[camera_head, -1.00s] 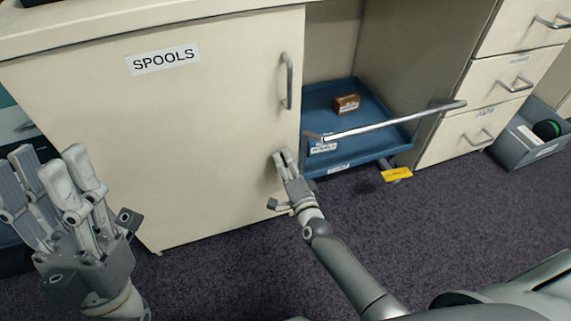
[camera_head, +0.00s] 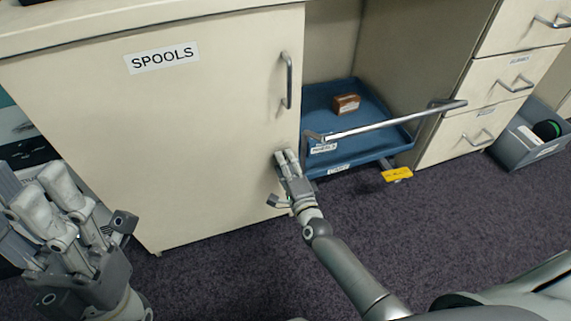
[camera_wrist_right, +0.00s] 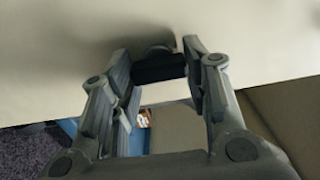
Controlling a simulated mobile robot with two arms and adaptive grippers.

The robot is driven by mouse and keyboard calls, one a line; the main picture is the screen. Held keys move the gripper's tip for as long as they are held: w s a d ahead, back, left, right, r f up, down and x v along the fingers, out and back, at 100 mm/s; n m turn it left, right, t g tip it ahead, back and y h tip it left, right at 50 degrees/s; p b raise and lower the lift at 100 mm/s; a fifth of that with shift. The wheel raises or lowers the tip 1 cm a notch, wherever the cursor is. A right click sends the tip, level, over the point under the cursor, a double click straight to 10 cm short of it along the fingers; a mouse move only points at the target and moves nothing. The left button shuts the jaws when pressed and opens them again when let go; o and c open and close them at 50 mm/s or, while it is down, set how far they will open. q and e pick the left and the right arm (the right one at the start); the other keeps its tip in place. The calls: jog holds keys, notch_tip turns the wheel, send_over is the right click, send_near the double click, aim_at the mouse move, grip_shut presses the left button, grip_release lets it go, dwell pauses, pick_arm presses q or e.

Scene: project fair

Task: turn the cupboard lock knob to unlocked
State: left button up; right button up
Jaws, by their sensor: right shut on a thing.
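The cream cupboard door (camera_head: 200,135) is closed and carries a SPOOLS label (camera_head: 162,60). The lock knob (camera_wrist_right: 158,68) shows in the right wrist view as a dark piece on the door between my fingertips. My right gripper (camera_head: 287,158) is at the lower right of the door, and it also shows in the right wrist view (camera_wrist_right: 160,65). It is shut on the knob, which it hides in the head view. The knob's setting cannot be read. My left gripper (camera_head: 35,200) is open and empty at the left, away from the knob.
A vertical bar handle (camera_head: 289,80) is above my right gripper. To the right, a blue trolley (camera_head: 375,145) with a metal push bar (camera_head: 390,122) holds a brown box (camera_head: 346,104). Drawers (camera_head: 500,80) and a grey bin (camera_head: 525,145) are further right. Carpet is clear in front.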

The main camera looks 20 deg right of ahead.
jog(key=o, duration=1)
jog(key=s, duration=1.2)
jog(key=shift+d, duration=0.2)
